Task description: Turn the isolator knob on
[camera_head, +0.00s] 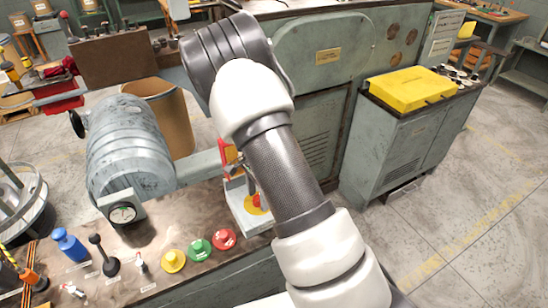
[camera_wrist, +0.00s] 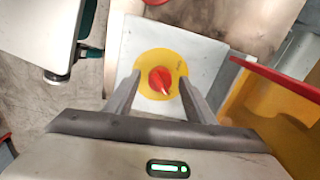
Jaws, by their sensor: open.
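The isolator knob (camera_wrist: 161,79) is red and sits on a round yellow plate (camera_wrist: 147,61) on a light grey box (camera_wrist: 199,58). A pale pointer mark on the knob points toward the bottom of the wrist view, slightly right. My gripper (camera_wrist: 159,84) is open, with one finger on each side of the knob and a gap on both sides. I cannot tell how far above the plate the fingertips are. In the head view, the knob (camera_head: 257,199) shows beside my forearm; my gripper is mostly hidden there.
Green (camera_head: 199,249), red (camera_head: 224,239) and yellow (camera_head: 173,260) buttons stand on the bench left of the box. A red-edged yellow panel (camera_wrist: 270,110) lies close right of my gripper. A grey cylindrical machine (camera_head: 130,148) stands to the left.

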